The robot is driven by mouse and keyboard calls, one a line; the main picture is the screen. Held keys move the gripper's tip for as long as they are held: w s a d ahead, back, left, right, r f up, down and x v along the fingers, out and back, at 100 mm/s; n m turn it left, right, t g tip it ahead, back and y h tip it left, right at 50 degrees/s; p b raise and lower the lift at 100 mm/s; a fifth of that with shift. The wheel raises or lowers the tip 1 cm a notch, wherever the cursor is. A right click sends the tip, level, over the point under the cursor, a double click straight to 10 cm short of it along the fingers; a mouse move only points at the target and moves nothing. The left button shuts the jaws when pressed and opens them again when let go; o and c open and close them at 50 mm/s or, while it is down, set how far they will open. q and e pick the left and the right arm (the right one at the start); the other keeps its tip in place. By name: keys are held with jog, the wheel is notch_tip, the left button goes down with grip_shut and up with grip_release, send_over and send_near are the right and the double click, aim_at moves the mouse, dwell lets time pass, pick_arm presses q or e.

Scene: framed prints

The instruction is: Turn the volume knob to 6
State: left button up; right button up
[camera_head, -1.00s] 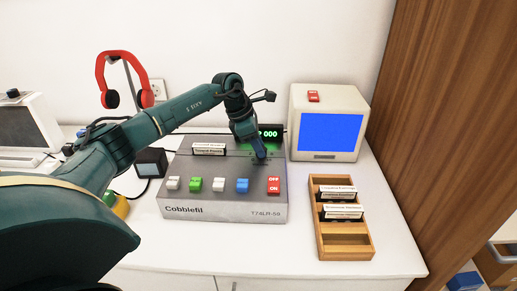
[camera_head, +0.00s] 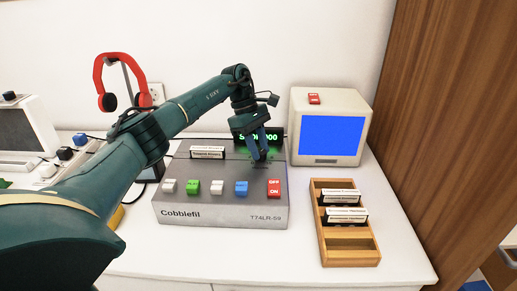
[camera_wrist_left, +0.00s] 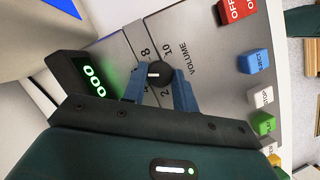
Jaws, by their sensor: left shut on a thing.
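The volume knob (camera_wrist_left: 158,73) is a small black dial with a pale mark, on the grey Cobblefil deck (camera_head: 180,212). In the left wrist view it sits between the blue fingers of my left gripper (camera_wrist_left: 158,88), which is shut on it, one finger on each side. Scale numbers such as 8 and 10 and the word VOLUME show around it; the exact reading is unclear. In the head view my left gripper (camera_head: 259,157) points down at the deck's back right and hides the knob. My right gripper is not in view.
A green-lit display (camera_head: 272,137) stands behind the gripper. Coloured buttons (camera_head: 217,188) line the deck's front. A blue-screened monitor (camera_head: 331,132) and a wooden rack (camera_head: 349,245) with cassettes stand to the right; red headphones (camera_head: 122,62) are at the back left.

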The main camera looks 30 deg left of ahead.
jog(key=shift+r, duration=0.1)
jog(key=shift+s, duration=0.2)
pick_arm(q)
jog(key=o, duration=1)
jog(key=shift+c, duration=0.2)
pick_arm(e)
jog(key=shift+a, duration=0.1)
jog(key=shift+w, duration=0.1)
pick_arm(q)
jog(key=shift+a+r, duration=0.1)
jog(key=shift+r, duration=0.15)
jog(key=p+v, duration=0.1)
jog(key=v, duration=1.1)
jog(key=shift+r+p, duration=0.4)
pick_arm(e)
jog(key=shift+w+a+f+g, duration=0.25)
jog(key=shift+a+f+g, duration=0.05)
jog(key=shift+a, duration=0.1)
